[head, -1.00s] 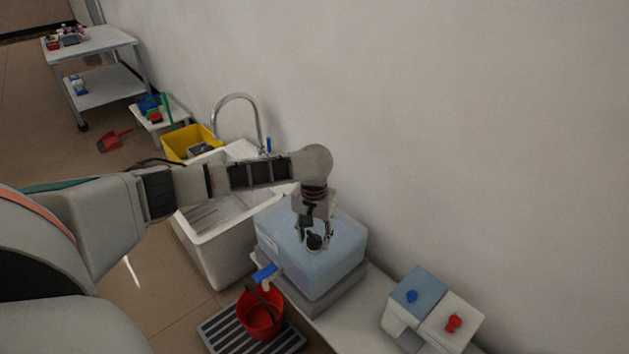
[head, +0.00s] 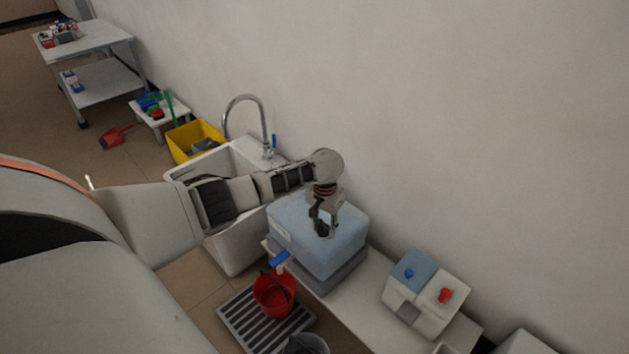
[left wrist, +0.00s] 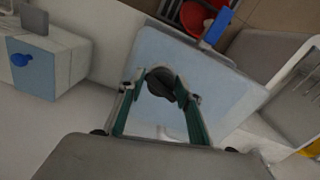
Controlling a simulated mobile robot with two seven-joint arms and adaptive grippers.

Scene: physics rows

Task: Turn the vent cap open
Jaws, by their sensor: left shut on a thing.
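The vent cap (left wrist: 162,84) is a dark round cap with a protruding lever or ridge, on top of a light-blue tank (head: 345,240). My left gripper (head: 323,228) reaches down onto the cap from above. In the left wrist view its two green-lined fingers (left wrist: 161,88) are closed around the cap from both sides. The fingers hide most of the cap in the head view. The tank has a blue-handled tap (head: 280,259) on its near side. My right gripper is not in view.
A red bucket (head: 274,296) stands below the tap on a grey slatted grate (head: 238,318). A white box with blue and red knobs (head: 430,308) stands right of the tank. A sink (head: 228,248) with a tall faucet is behind left. The wall runs close behind the tank.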

